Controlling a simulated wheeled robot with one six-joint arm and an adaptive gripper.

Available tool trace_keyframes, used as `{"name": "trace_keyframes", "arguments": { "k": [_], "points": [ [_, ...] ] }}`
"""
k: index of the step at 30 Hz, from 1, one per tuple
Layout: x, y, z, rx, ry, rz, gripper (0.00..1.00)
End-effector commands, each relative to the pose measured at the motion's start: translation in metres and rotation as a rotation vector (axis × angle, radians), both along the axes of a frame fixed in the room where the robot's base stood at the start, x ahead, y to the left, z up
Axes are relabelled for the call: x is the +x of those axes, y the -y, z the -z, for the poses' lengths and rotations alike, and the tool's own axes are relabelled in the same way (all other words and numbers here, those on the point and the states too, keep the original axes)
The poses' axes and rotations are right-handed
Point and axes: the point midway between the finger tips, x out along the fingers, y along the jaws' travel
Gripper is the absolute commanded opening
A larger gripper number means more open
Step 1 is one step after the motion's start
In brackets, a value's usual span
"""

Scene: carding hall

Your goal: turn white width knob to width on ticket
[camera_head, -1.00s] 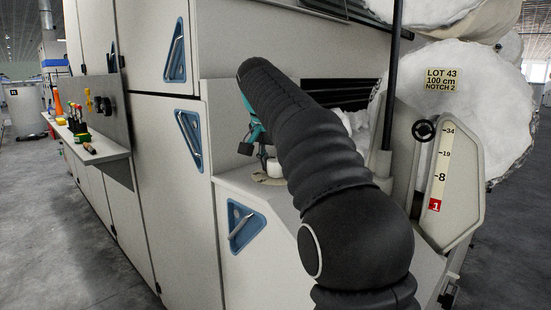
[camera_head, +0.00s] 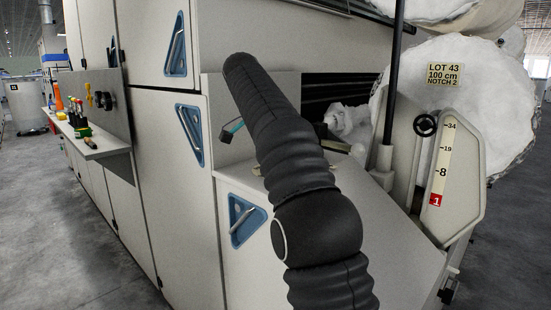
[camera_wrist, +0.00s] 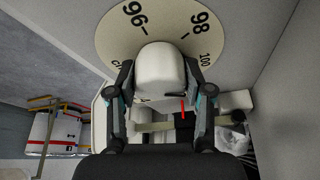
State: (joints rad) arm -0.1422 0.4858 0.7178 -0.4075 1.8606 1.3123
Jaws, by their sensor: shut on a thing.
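The ticket (camera_head: 443,77) on the big white roll reads LOT 43, 100 cm, NOTCH 2. In the wrist view the white knob (camera_wrist: 161,72) sits between the two fingers of my gripper (camera_wrist: 160,88), which is shut on it. Behind the knob is a cream dial (camera_wrist: 140,34) with 96, 98 and 100 in black; another mark at its left is cut off by a finger. A thin red line (camera_wrist: 183,108) shows below the knob; I cannot tell what it belongs to. In the head view my arm hides the knob, and only a small part of my gripper shows.
A shelf (camera_head: 97,145) with tools is at left. Blue recessed handles (camera_head: 246,220) are on the machine's panels. The floor at left is clear.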

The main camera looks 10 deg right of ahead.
Motion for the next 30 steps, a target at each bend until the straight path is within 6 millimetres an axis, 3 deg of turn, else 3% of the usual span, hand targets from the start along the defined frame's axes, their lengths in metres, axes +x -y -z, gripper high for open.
{"name": "trace_keyframes", "arguments": {
  "k": [12,13,16,30],
  "points": [
    [-0.0009,0.0021,0.0007,-0.002,-0.005,0.012,0.16],
    [-0.0009,0.0021,0.0007,-0.002,-0.005,0.012,0.53],
    [-0.0007,0.0015,0.0006,-0.002,-0.004,0.01,0.76],
    [-0.0007,-0.0045,-0.0054,-0.001,-0.001,0.004,0.76]
  ]
}}
